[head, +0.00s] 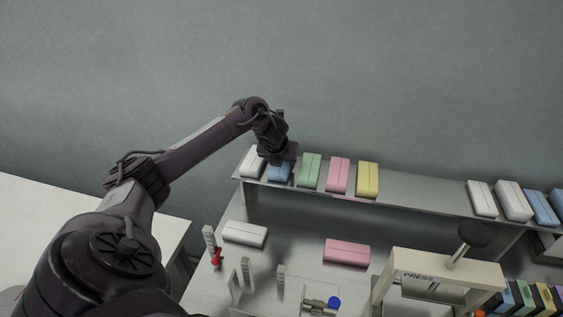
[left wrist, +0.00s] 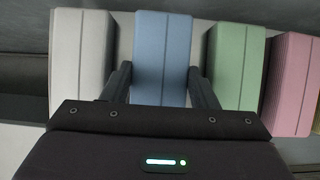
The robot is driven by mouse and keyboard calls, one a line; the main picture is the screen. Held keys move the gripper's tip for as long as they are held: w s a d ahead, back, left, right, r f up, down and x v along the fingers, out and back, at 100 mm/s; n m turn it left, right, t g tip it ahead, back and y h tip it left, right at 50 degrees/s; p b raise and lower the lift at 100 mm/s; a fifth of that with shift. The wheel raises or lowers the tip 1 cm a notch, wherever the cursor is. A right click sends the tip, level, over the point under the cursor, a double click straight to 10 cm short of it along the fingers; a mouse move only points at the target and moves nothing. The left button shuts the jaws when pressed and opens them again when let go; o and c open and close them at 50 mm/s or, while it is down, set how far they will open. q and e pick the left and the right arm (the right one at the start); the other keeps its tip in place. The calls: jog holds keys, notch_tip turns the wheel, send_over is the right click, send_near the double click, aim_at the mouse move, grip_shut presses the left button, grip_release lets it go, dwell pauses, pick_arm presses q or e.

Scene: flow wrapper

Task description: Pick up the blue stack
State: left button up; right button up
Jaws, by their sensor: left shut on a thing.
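The blue stack (head: 280,174) is on the raised shelf at the back, between a white stack (head: 252,162) and a green stack (head: 309,170). In the left wrist view the blue stack (left wrist: 163,55) lies between the two fingers of my left gripper (left wrist: 160,82). The left gripper (head: 281,158) is shut on the blue stack, coming from above, and hides part of it in the head view. Whether the stack is clear of the shelf cannot be told. My right gripper is not in view.
A pink stack (head: 339,175) and a yellow stack (head: 368,180) stand further right on the shelf (head: 420,190). Below lie a white stack (head: 245,234) and a pink stack (head: 347,252). A press (head: 440,275) stands at the lower right.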

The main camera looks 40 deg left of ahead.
pick_arm(q)
notch_tip(320, 180, up, 8)
jog(key=shift+w+f+b, duration=0.15)
jog(key=shift+b, duration=0.35)
notch_tip(320, 180, up, 12)
jog(key=p, duration=0.6)
jog(key=shift+p, duration=0.3)
